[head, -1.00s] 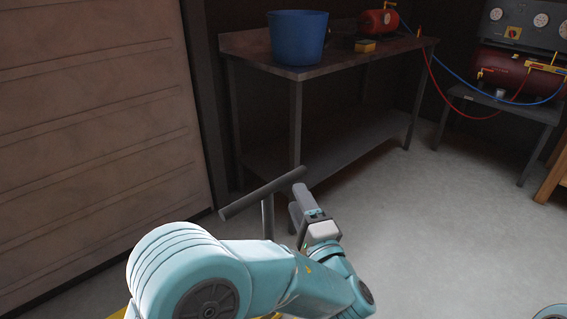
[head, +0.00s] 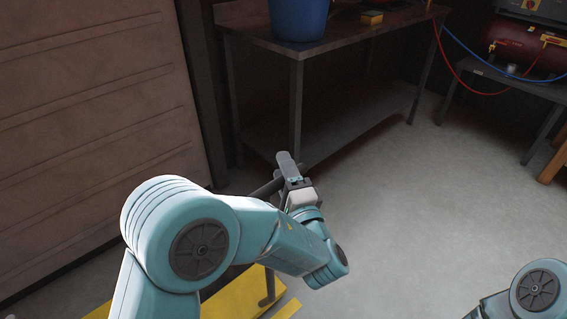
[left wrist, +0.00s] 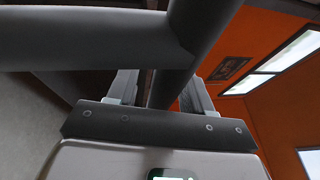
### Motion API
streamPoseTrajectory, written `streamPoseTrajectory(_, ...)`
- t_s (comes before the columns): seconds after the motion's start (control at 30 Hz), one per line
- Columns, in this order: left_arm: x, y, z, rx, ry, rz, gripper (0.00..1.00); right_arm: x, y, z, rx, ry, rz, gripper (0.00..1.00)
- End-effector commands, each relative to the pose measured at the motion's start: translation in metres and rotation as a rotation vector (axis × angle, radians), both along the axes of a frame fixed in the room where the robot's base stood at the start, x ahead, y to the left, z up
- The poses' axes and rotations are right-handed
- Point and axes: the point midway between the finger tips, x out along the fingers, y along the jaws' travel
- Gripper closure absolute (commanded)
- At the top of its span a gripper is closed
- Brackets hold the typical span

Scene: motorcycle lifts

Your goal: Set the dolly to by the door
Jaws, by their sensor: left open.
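The dolly has a yellow deck (head: 228,292) at the bottom of the head view and a dark grey handle (head: 264,188), partly hidden behind my left arm. My left gripper (head: 286,165) is at the handle, open. In the left wrist view the handle's crossbar (left wrist: 90,38) runs across the picture, and a second bar passes between the open fingers (left wrist: 158,88). I cannot tell whether the fingers touch it. The brown panelled door (head: 90,110) stands at the left of the head view, left of the dolly. My right gripper is out of view.
A metal workbench (head: 330,50) with a lower shelf stands behind the dolly and carries a blue bucket (head: 298,18). A red compressor (head: 520,48) with hoses sits on a low stand at the right. Grey floor (head: 410,210) is clear right of the dolly.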

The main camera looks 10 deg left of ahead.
Motion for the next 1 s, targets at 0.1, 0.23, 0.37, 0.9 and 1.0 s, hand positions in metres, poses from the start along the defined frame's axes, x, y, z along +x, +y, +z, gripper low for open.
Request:
streamPoseTrajectory(0.1, -0.001, 0.0, 0.0, 0.0, 0.0, -0.001, 0.49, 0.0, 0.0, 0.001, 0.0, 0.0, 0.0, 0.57)
streamPoseTrajectory(0.23, -0.002, 0.0, 0.0, 0.0, 0.0, -0.001, 0.49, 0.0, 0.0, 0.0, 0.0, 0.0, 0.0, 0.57)
streamPoseTrajectory(0.37, -0.002, 0.0, 0.0, 0.0, 0.0, -0.001, 0.69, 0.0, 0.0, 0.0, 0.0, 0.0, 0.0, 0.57)
streamPoseTrajectory(0.9, 0.005, 0.007, -0.001, -0.001, -0.001, 0.002, 1.0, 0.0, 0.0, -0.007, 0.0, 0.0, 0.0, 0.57)
streamPoseTrajectory(1.0, 0.008, 0.012, -0.002, 0.0, -0.003, 0.004, 1.0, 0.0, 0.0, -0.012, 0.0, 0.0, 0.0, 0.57)
